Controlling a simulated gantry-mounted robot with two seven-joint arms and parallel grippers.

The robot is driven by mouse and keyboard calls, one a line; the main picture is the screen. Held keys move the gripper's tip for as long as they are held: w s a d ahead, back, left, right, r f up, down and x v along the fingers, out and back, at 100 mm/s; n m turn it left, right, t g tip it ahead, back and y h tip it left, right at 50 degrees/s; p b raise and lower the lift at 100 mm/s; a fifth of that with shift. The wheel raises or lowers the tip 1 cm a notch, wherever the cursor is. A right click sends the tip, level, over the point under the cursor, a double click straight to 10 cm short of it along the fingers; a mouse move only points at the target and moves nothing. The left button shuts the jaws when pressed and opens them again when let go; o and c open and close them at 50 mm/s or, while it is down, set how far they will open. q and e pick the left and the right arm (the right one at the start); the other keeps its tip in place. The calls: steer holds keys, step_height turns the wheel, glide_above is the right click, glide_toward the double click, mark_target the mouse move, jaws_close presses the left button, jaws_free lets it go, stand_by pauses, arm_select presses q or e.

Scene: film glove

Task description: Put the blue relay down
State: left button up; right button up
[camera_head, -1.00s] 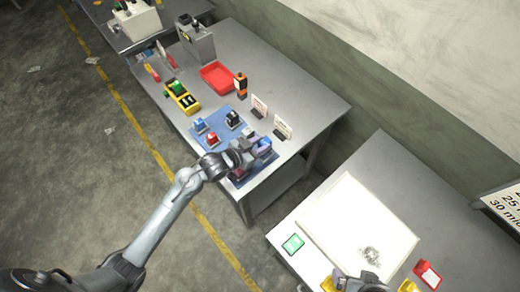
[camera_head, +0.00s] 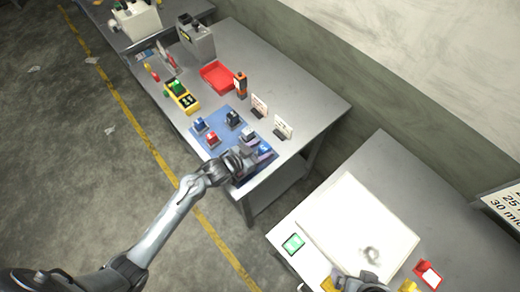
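A blue mat (camera_head: 222,113) lies on the grey workbench with several small relay-like blocks on it. One blue block (camera_head: 200,125) stands at its left side. Another blue block (camera_head: 264,151) is at the mat's near right corner, close to my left gripper (camera_head: 246,158). The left gripper is low over the near edge of the mat; its fingers are too small and dark to tell whether they are open or touching that block. My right gripper (camera_head: 371,258) shows only partly, over a white panel at the bottom right; its fingers cannot be made out.
A red block (camera_head: 212,139), a dark block (camera_head: 233,118) and a grey block (camera_head: 249,135) are on the mat. The bench's right part is clear.

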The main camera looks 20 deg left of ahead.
arm_select(q)
steer(key=shift+r, duration=0.25)
steer(key=shift+g+y, duration=0.3)
steer(key=shift+y, duration=0.3)
steer(key=v, duration=0.4)
steer(key=f+v, duration=0.1)
steer(key=v, duration=0.7)
steer(key=shift+s+a+f, duration=0.15)
steer(key=shift+s+a, duration=0.25)
steer(key=shift+s, duration=0.1)
steer(key=s+n+g+y, duration=0.3)
steer(key=s+g, duration=0.5)
steer(key=s, duration=0.8)
steer(key=shift+s+d+r+y, duration=0.3)
steer(key=shift+r+y, duration=0.1)
steer(key=shift+y, duration=0.3)
steer(key=shift+w+r+p, duration=0.1)
steer(key=shift+p, duration=0.25)
